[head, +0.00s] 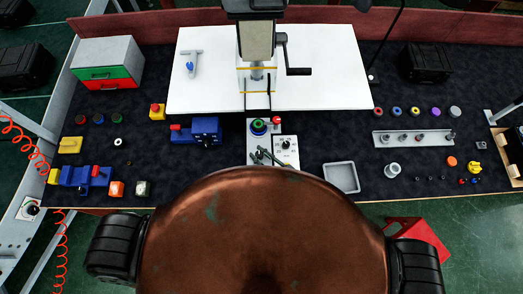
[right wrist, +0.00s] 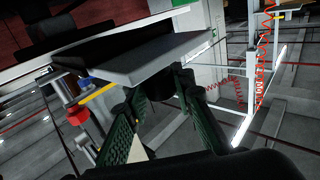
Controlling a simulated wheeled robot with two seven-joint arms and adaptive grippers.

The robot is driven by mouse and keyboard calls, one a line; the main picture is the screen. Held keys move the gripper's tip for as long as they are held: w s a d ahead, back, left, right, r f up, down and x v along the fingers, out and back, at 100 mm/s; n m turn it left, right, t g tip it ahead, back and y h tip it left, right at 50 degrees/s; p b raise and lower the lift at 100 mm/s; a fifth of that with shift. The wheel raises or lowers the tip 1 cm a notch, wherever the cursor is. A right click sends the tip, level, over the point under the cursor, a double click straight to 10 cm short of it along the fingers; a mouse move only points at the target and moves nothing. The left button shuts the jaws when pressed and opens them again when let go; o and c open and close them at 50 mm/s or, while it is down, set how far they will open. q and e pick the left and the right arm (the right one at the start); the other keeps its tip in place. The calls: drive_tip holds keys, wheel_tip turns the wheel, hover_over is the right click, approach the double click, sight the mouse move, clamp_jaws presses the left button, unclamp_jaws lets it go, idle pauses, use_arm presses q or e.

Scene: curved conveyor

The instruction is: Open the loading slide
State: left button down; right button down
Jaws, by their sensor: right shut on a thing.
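My right gripper (right wrist: 165,90) shows in the right wrist view, with its green-lined fingers drawn in around a dark part (right wrist: 160,80). That part lies just below a grey slab (right wrist: 150,55) with a dark top. The fingertips partly hide what they hold, and I cannot tell for certain that it belongs to the loading slide. In the head view, dark pieces and a tan block (head: 500,145) are cut off by the right edge; I cannot make out the fingertips there. My left gripper is not in view.
A dark bench carries a white board (head: 330,65), a press (head: 257,40) with a crank, blue vises (head: 195,132), a drawer box (head: 107,65), a grey tray (head: 341,177) and small parts. In the wrist view, a red knob (right wrist: 78,117) stands left of the fingers.

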drive_tip(key=c, duration=1.6)
unclamp_jaws()
drive_tip(key=shift+s+d, duration=0.1)
drive_tip(key=shift+d, duration=0.1)
drive_tip(key=v, duration=1.1)
drive_tip(key=shift+s+d, duration=0.25)
